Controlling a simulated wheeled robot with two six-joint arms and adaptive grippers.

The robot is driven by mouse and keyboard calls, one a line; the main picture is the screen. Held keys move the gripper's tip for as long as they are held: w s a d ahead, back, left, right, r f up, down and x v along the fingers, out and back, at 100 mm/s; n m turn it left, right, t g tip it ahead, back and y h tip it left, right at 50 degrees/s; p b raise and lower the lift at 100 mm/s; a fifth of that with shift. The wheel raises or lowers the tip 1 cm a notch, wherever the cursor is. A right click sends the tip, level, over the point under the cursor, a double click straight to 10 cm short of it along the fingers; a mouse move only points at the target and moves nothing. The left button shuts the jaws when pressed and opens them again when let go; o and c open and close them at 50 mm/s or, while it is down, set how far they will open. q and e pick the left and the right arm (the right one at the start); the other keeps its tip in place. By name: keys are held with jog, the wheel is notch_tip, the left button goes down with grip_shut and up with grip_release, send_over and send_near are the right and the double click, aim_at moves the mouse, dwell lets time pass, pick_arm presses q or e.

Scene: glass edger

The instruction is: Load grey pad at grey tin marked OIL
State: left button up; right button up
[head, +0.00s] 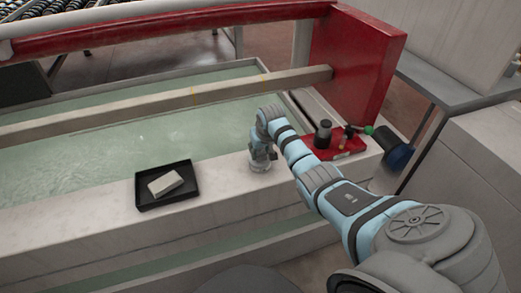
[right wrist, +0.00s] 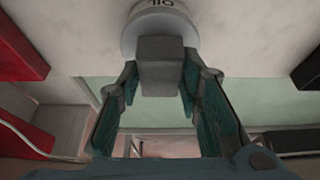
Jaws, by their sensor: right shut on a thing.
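My right gripper (head: 262,152) reaches in from the right and points down at the tin on the pale ledge. In the right wrist view its two green-lined fingers (right wrist: 160,78) are shut on the grey pad (right wrist: 161,62), a small block. The grey tin marked OIL (head: 260,166) is round and stands under the gripper; its lettered rim also shows in the right wrist view (right wrist: 160,14). The pad overlaps the tin there, but I cannot tell whether they touch. In the head view the gripper mostly hides the pad. My left gripper is not in view.
A black tray (head: 143,199) holding a pale block (head: 166,183) sits on the ledge to the left. A red tray (head: 349,146) with dark containers lies to the right. A beam (head: 170,101) crosses the water trough behind. The ledge between black tray and tin is clear.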

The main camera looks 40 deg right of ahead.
jog(key=shift+f+b, duration=0.3)
jog(key=shift+f, duration=0.2)
dwell(0.4)
jog(key=shift+p, duration=0.3)
dwell(1.1)
notch_tip(320, 180, up, 7)
jog(key=p, duration=0.8)
jog(key=shift+r, duration=0.1)
